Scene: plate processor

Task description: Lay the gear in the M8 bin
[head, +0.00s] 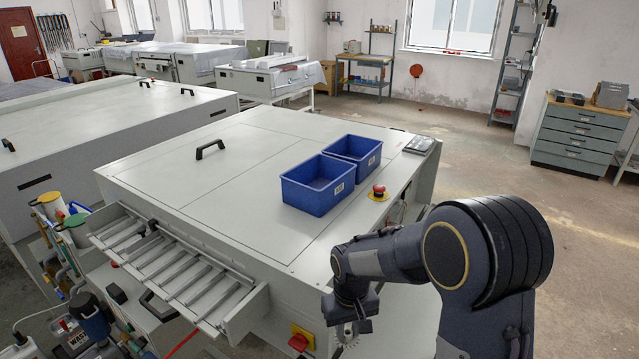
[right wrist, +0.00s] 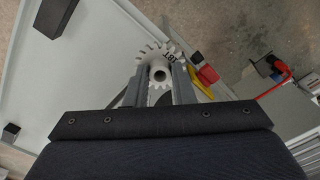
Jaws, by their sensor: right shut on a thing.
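A grey metal gear (right wrist: 150,56) with a round hub is between the fingers of my right gripper (right wrist: 160,88) in the right wrist view. The gripper is shut on it. In the head view the gear (head: 348,334) shows small below my right gripper (head: 346,322), in front of the machine's near right side. Two blue bins stand on the machine top: a near bin (head: 310,196) and a far bin (head: 345,150). Each has a small white label too small to read surely, so I cannot tell which is M8. My left gripper is out of view.
The white machine top (head: 240,180) is mostly clear, with a black handle (head: 210,149) at its left. A red emergency button (head: 379,190) on a yellow base stands beside the bins. A rack of slanted bars (head: 170,263) juts from the front.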

